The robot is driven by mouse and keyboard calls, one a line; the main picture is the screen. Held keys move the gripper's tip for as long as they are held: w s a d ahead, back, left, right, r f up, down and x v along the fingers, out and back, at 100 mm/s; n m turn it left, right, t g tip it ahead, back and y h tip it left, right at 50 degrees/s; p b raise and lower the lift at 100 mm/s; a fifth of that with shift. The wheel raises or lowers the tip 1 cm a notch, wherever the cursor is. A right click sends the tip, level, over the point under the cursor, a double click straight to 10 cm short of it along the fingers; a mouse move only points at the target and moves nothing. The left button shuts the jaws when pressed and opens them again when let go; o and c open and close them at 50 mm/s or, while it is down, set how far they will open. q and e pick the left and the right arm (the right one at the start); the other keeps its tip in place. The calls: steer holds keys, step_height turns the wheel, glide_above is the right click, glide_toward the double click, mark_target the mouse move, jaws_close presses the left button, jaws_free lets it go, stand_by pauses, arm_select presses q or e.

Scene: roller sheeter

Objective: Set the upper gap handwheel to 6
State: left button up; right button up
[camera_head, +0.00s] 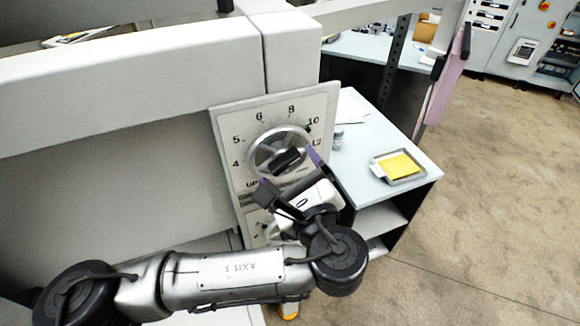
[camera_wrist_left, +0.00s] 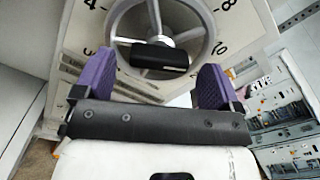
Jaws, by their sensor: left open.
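The upper gap handwheel (camera_head: 264,157) is a silver spoked wheel on a pale dial plate (camera_head: 226,125) numbered around its rim, with 4, 5, 6, 8, 10 and 12 readable. A black bar-shaped grip (camera_head: 287,158) crosses its front. My left gripper (camera_head: 289,172) is open just in front of the wheel's lower side. In the left wrist view its purple fingers (camera_wrist_left: 157,64) stand on either side of the black grip (camera_wrist_left: 160,60), with wide gaps; I cannot tell contact. The wheel's setting is not clear. My left gripper and arm partly hide a lower dial (camera_head: 258,226). My right gripper is not in view.
A side table (camera_head: 420,168) stands right of the dial plate, with a small tray (camera_head: 389,179) holding a yellow item. A grey machine housing (camera_head: 120,85) fills the left. Open floor (camera_head: 500,200) lies to the right. Control cabinets (camera_head: 495,40) stand at the back right.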

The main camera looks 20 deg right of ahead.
arm_select(q)
steer(key=shift+w, duration=0.3)
steer(key=c, duration=0.9)
steer(key=shift+f, duration=0.1)
